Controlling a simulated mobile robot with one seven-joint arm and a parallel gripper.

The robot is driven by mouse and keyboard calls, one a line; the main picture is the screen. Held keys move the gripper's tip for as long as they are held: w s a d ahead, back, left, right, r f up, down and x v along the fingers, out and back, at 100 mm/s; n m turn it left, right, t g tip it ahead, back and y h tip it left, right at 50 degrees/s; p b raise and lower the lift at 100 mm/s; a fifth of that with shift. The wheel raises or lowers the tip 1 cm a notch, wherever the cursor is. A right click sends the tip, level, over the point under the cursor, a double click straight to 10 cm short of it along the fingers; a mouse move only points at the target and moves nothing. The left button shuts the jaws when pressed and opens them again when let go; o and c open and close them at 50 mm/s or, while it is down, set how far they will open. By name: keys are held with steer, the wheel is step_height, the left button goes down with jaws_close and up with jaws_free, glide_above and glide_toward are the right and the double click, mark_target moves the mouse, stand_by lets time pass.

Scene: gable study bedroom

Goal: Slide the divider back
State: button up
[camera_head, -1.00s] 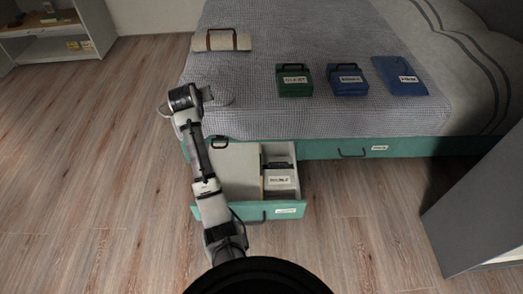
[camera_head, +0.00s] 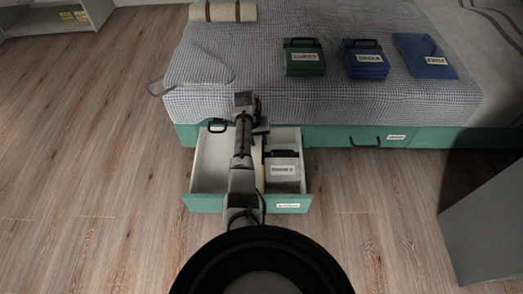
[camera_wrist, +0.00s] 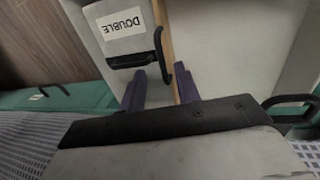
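The open drawer (camera_head: 205,163) under the bed holds a thin tan wooden divider (camera_wrist: 167,30). In the head view the divider is mostly hidden by my arm. A grey case labelled DOUBLE (camera_wrist: 115,35) with a black handle lies in the compartment on one side of it; it also shows in the head view (camera_head: 283,172). The compartment on the other side looks empty. My gripper (camera_wrist: 161,84) is over the drawer, pointing down, with its two purple fingers apart on either side of the divider's line. I cannot tell whether they touch it.
The bed (camera_head: 330,115) stands behind the drawer, with a green case (camera_head: 304,60), a blue case (camera_head: 365,62), a blue folder (camera_head: 425,55) and a beige roll (camera_head: 222,11) on it. A grey cabinet (camera_head: 490,215) stands at right. The floor at left is clear.

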mark_target(263, 156)
steer(key=f, duration=0.2)
steer(key=d+f+b, duration=0.1)
steer(key=f, duration=0.2)
steer(key=shift+w+f+b, duration=0.1)
steer(key=shift+f+b, duration=0.2)
steer(key=shift+f, duration=0.05)
steer(key=shift+c, duration=0.3)
jaws_close()
